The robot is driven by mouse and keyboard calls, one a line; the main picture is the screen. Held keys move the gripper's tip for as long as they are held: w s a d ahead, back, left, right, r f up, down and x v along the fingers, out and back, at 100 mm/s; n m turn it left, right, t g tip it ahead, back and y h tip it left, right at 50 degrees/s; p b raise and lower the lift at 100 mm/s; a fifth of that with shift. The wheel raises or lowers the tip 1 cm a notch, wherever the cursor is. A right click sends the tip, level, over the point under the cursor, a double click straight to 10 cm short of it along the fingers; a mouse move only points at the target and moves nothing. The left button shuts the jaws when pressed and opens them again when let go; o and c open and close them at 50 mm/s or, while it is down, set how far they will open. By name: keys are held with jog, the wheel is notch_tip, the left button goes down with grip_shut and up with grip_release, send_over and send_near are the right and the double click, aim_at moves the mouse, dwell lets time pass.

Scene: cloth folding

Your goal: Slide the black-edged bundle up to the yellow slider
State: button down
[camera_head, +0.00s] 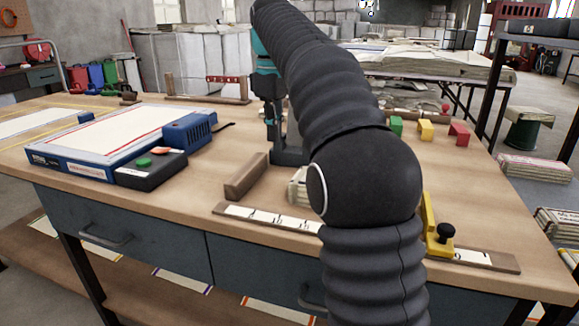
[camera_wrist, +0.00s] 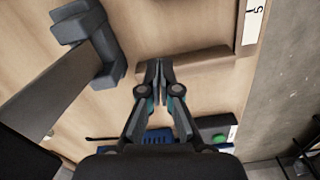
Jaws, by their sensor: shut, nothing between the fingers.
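The yellow slider (camera_head: 438,238) with a black knob sits on the right part of the wooden ruler rail (camera_head: 268,218) near the table's front edge. A pale bundle (camera_head: 297,188) shows just behind the rail, mostly hidden by my arm; I cannot tell whether its edge is black. My gripper points down over the table, left of the bundle in the head view; its shut fingertips show in the wrist view (camera_wrist: 157,72), empty, near a wooden block (camera_wrist: 185,66). The bundle and slider are not visible in the wrist view.
The wooden block also shows in the head view (camera_head: 246,178). A dark bracket (camera_wrist: 97,45) stands beside my gripper. Green, yellow and red blocks (camera_head: 425,130) stand at the back right.

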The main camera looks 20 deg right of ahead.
jog(key=f, duration=0.2)
jog(key=f+b, duration=0.1)
jog(key=f, duration=0.2)
jog(key=f+b, duration=0.1)
jog(key=f, duration=0.2)
jog(key=shift+d, duration=0.25)
jog(key=shift+s+d+f+b, duration=0.15)
jog(key=shift+s+d+b, duration=0.2)
jog(key=shift+s+d, duration=1.05)
jog(key=shift+s, duration=0.05)
jog(key=shift+s, duration=0.1)
jog(key=shift+s+d, duration=0.6)
jog(key=shift+d, duration=0.05)
jog(key=shift+s+d, duration=0.1)
